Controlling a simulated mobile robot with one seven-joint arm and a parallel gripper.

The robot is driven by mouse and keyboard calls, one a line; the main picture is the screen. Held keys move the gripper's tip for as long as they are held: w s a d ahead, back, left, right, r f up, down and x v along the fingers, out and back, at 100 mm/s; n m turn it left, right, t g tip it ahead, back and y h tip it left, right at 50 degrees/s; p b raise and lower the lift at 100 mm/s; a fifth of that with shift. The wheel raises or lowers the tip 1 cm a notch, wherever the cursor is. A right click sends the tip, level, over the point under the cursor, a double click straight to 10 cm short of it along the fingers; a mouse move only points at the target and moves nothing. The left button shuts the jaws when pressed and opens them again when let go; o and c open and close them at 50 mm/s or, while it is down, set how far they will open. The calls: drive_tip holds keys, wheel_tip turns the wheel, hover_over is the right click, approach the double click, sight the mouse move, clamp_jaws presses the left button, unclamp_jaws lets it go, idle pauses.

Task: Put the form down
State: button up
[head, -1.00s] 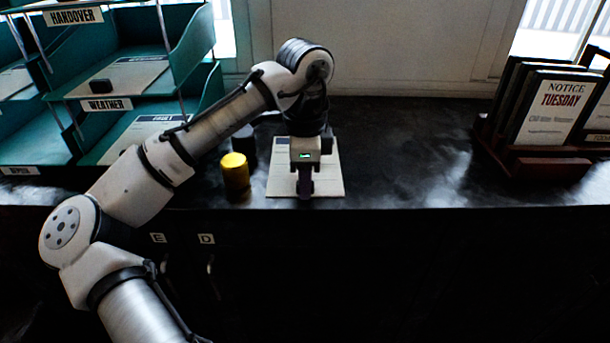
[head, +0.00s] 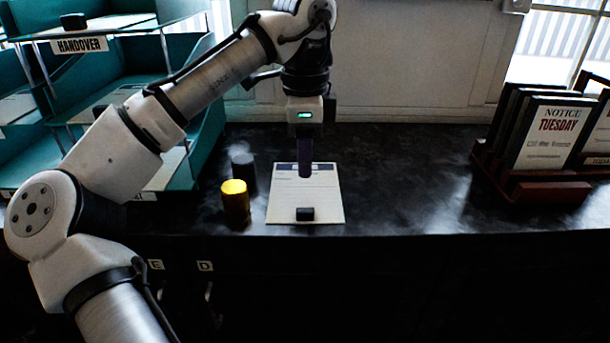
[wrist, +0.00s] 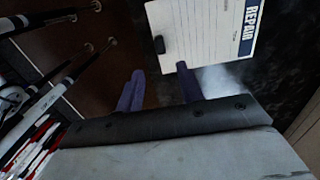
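The form is a white lined sheet (head: 288,203) with a dark header, lying flat on the black counter close to its front edge. A small black block (head: 305,214) sits on the form's near end. In the wrist view the form (wrist: 205,30) shows a blue "REPAIR" header, with the block (wrist: 159,45) at its edge. My gripper (head: 305,174) hangs above the form, pointing down, and hides part of its top. In the wrist view the purple fingers of my gripper (wrist: 160,84) stand apart with nothing between them.
A yellow cylinder (head: 235,203) and a dark cylinder (head: 243,172) stand just left of the form. Teal tray shelves (head: 205,125) rise at the left. A wooden rack with a "NOTICE TUESDAY" sign (head: 553,135) stands at the right. The counter between form and rack is clear.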

drive_tip(key=shift+r, duration=0.75)
